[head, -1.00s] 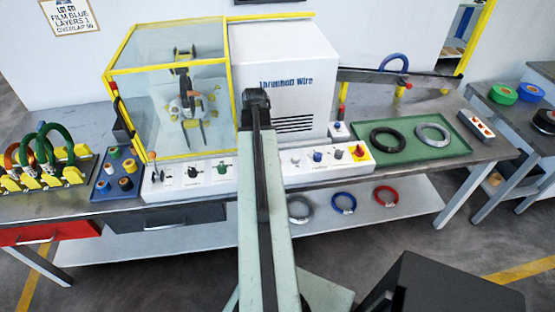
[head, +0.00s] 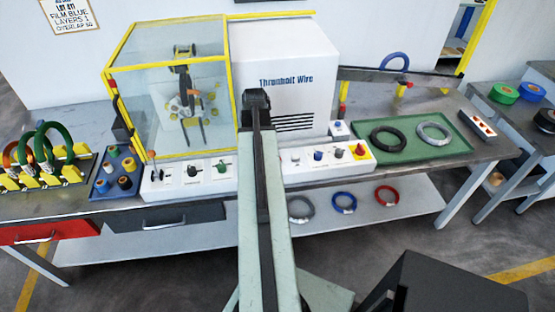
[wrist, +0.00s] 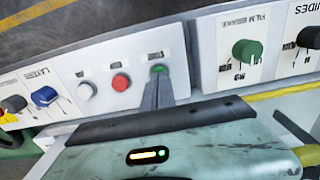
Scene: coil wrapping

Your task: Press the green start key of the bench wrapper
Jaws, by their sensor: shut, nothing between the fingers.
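The green start key (wrist: 159,69) sits on a white control panel (wrist: 105,72) in the wrist view, beside a red key (wrist: 120,82) and a pale key (wrist: 86,90). My gripper (wrist: 158,85) is shut and empty, its fingertips right at the near edge of the green key. I cannot tell whether they touch it. In the head view the bench wrapper has a yellow-framed clear guard (head: 165,100) and a white cabinet (head: 285,60). My arm covers the middle of its front panel there, hiding the start key and my gripper.
A green selector knob (wrist: 247,50) and a dark knob (wrist: 309,37) stand right of the keys in the wrist view; a blue knob (wrist: 44,96) is at left. In the head view a red stop button (head: 359,150) and a green tray (head: 455,147) with coils are at right.

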